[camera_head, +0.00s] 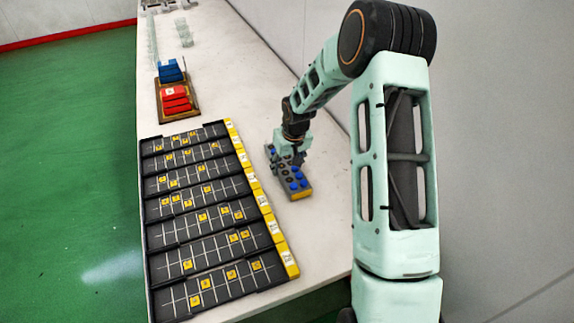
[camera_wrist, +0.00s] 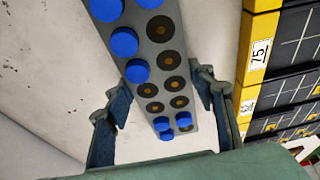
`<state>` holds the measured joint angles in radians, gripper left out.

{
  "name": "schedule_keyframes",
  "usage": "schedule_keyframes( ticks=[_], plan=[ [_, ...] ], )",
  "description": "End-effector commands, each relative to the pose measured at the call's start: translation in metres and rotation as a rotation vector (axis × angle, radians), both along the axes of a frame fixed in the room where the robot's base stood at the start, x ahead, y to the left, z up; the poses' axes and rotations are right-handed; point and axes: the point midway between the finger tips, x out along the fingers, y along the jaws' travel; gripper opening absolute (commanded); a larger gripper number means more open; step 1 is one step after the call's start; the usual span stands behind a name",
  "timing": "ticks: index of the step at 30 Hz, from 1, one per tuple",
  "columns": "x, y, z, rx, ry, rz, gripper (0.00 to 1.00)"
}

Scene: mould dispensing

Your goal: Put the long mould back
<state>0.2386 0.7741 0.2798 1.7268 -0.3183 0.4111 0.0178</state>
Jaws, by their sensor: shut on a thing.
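The long mould (camera_head: 293,178) is a grey bar with two rows of round dark cavities, several topped with blue caps, and a yellow end. It lies along the white table, right of the black rack. In the wrist view the mould (camera_wrist: 152,60) runs from the top edge down between my fingers. My gripper (camera_head: 288,153) is over its far end in the head view. My gripper (camera_wrist: 160,100) is shut on the mould, one finger on each side. Whether the mould touches the table, I cannot tell.
The black rack (camera_head: 195,215) has several slotted rows with yellow number tags and yellow-edged labels (camera_wrist: 262,50) along its right side. Red blocks (camera_head: 175,98) and blue blocks (camera_head: 171,70) stand on a brown tray behind it. Clear glassware (camera_head: 184,33) stands farther back. A wall is at right.

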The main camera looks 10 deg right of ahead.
Motion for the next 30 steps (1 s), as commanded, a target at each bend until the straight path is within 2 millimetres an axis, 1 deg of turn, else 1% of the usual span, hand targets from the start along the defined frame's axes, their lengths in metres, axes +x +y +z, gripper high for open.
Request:
schedule_keyframes(
  ticks=[1, 5, 6, 13, 17, 20, 23, 30],
  plan=[
    [0.0, 0.0, -0.002, 0.0, 0.0, 0.0, 0.51],
    [0.0, 0.0, -0.001, 0.0, 0.0, 0.0, 0.66],
    [0.0, 0.0, -0.001, 0.0, 0.0, 0.0, 0.68],
    [0.0, 0.0, -0.001, 0.0, 0.0, 0.0, 0.68],
    [0.0, 0.0, 0.004, 0.0, 0.0, 0.0, 0.68],
    [-0.003, -0.001, 0.015, 0.0, -0.002, -0.002, 0.68],
    [-0.007, -0.003, 0.032, -0.001, -0.003, -0.003, 0.68],
    [-0.02, -0.005, 0.079, -0.001, -0.003, -0.002, 0.68]
  ],
)
